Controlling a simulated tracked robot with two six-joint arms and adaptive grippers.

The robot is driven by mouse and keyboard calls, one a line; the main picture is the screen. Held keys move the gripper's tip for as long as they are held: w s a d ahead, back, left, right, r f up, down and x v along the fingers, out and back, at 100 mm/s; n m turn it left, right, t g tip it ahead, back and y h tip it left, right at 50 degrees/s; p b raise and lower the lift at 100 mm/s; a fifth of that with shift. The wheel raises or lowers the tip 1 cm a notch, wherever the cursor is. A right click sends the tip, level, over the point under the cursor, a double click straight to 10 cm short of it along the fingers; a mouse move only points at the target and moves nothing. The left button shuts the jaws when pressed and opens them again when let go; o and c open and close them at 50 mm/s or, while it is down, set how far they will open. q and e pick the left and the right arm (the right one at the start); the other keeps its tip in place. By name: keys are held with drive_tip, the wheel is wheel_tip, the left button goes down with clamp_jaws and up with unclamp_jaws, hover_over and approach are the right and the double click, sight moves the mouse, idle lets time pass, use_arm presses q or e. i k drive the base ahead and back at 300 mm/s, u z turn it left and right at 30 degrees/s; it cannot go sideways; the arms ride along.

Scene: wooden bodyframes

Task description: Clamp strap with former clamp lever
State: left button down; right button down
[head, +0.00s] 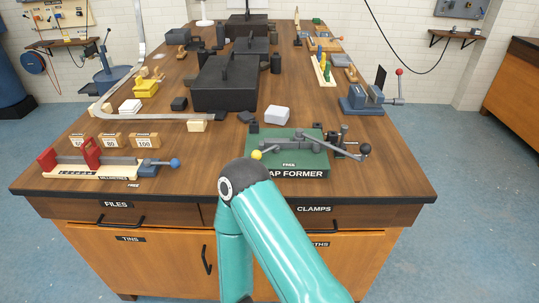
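The strap former (310,163) is a green-based fixture near the front edge of the bench, labelled "...AP FORMER", with the label's start hidden by my teal arm. A grey lever with a yellow ball knob (257,155) points left across it. Another grey lever with a dark ball knob (365,149) reaches to the right. A small plate on the base seems to read "FREE". I cannot tell which lever is the clamp lever, nor make out a separate strap among the grey bars. My teal arm bends up in front of the former. Neither gripper is in view.
A wooden measuring fixture (70,171) with red blocks and a blue-knobbed handle stands front left, below number blocks (145,140). A white block (277,115) and a black toolbox (222,90) lie behind the former. A blue vise (365,97) stands right. The front right bench is clear.

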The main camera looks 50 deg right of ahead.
sight(266, 151)
drive_tip(key=z, duration=0.35)
drive_tip(key=k, duration=0.55)
drive_tip(key=u, duration=1.3)
drive_tip(key=i, duration=0.1)
drive_tip(key=z, duration=3.3)
drive_tip(key=i, duration=0.6)
drive_tip(key=u, duration=0.25)
drive_tip(key=k, duration=0.5)
drive_tip(key=z, duration=0.2)
drive_tip(key=i, duration=0.4)
drive_tip(key=u, duration=0.05)
